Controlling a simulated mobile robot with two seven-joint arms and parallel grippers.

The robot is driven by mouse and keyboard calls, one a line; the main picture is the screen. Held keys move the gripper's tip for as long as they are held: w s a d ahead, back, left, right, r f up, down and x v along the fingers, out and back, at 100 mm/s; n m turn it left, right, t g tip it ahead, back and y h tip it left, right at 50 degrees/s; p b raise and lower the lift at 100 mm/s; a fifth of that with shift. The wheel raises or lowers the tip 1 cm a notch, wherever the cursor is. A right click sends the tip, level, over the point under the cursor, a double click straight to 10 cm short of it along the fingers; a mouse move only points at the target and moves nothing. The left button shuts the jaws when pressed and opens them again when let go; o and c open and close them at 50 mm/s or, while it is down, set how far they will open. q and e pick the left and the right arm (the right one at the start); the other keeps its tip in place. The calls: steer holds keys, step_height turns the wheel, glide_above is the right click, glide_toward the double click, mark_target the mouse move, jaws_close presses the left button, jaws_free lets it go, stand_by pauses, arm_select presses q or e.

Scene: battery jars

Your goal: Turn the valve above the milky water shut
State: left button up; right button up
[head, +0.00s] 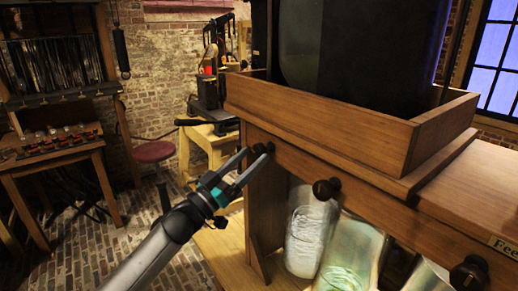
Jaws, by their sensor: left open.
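Dark round valve knobs sit along the front of a wooden bench: a left one (261,148), a middle one (325,189) and a right one (469,273). Below the middle knob stands a glass jar (308,235) with whitish, streaky contents. Beside it is a wider jar (350,258) with cloudy, pale green contents. I cannot tell for certain which holds the milky water. My left gripper (254,157) is open, its fingertips at or just in front of the left knob; contact is unclear. My right gripper is not in view.
A large dark tank (360,55) stands in a wooden tray (320,122) on the bench. A third vessel (430,275) is partly cut off below. A small table with apparatus (208,130) and a red stool (153,151) stand behind.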

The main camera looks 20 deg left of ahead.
mark_target(256, 154)
arm_select(q)
steer(key=shift+x, duration=1.75)
jaws_close()
